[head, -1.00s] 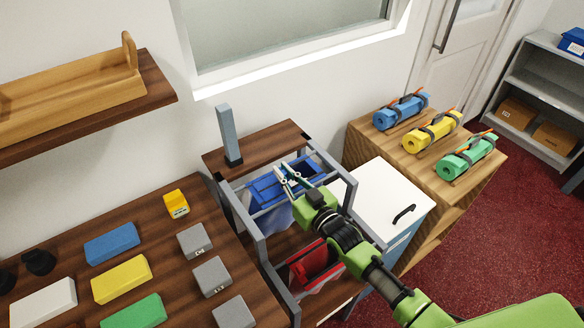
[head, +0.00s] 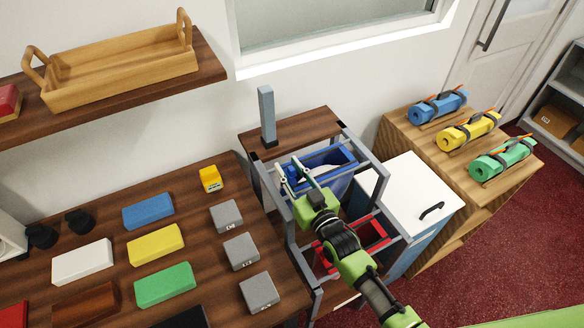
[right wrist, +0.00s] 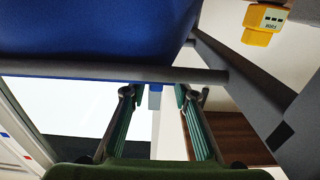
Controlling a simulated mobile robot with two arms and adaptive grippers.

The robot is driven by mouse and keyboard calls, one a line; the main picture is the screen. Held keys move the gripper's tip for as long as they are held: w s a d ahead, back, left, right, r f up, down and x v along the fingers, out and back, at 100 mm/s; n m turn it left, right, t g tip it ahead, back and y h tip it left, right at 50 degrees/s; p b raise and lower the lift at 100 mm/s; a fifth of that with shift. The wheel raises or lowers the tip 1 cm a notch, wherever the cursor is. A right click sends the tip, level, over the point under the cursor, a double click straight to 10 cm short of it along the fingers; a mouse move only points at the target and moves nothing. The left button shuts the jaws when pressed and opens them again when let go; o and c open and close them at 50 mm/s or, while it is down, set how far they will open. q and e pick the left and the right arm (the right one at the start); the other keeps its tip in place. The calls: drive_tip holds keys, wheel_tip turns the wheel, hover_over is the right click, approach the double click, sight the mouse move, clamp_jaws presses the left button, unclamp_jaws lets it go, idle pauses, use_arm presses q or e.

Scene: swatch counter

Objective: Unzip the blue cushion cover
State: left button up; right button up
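The blue cushion cover (head: 335,158) hangs in the upper part of a grey rack; its blue rim shows, with a paler surface inside or below it. In the right wrist view its blue side (right wrist: 90,30) fills the top left. My right gripper (head: 292,170) is over the cover's left end and hides part of it. I cannot make out the zip's state. My left gripper is not in view.
Grey rack bars (head: 372,195) frame the cover closely. A red cover (head: 365,236) hangs below. A grey-blue post (head: 267,115) stands on the wooden top behind. A white cabinet (head: 410,190) is on the right; a table with coloured blocks (head: 155,244) is on the left.

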drive_tip(key=shift+a, duration=0.1)
drive_tip(key=shift+s+d+f, duration=0.1)
drive_tip(key=shift+s+d, duration=0.15)
drive_tip(key=shift+s, duration=0.1)
drive_tip(key=v, duration=1.1)
drive_tip(key=shift+s, duration=0.15)
